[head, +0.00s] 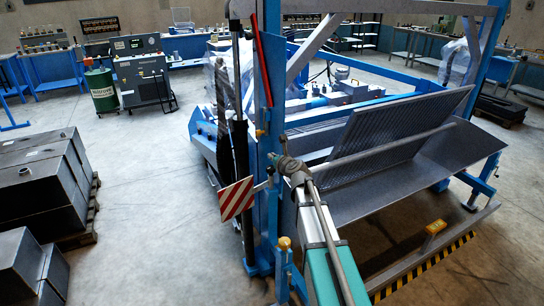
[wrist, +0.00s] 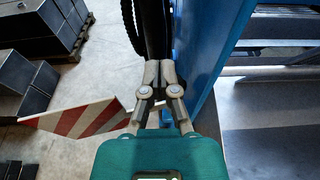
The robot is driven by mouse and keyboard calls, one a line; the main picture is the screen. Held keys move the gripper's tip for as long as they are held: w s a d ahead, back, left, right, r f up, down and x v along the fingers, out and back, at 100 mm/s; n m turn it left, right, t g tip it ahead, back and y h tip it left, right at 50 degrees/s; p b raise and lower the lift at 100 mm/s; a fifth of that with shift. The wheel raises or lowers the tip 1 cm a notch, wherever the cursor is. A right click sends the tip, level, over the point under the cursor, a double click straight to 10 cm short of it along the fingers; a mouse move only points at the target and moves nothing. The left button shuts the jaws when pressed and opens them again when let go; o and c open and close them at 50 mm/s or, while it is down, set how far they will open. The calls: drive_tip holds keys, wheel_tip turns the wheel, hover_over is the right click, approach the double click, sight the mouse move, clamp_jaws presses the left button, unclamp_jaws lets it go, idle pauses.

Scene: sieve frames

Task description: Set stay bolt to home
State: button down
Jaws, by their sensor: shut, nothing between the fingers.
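I cannot pick out the stay bolt with certainty in either view. A red bar (head: 262,68) leans along the upper part of the blue post (head: 271,110) of the machine. My gripper (wrist: 159,66) is shut and empty in the wrist view, its fingertips in front of a black column (wrist: 157,30) and just left of the blue post (wrist: 203,45). Whether the fingertips touch anything is not clear. In the head view my arm reaches up to the post and its end hides part of it.
A red-and-white striped plate (head: 236,198) sticks out beside the post; it also shows left of my gripper (wrist: 75,120). A perforated tilted panel (head: 400,125) and metal trough are to the right. Dark boxes (head: 35,190) stand at left. Floor between is clear.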

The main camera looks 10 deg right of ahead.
drive_tip(key=w+a+r+p, duration=0.1)
drive_tip(key=w+a+p, duration=0.1)
drive_tip(key=w, duration=0.7)
drive_tip(key=shift+w+a+r, duration=0.3)
drive_tip(key=shift+r, duration=0.05)
drive_tip(key=shift+r, duration=0.1)
idle(0.4)
wheel_tip(320, 180, up, 4)
drive_tip(key=p, duration=0.4)
drive_tip(key=shift+r, duration=0.25)
drive_tip(key=shift+f, duration=0.15)
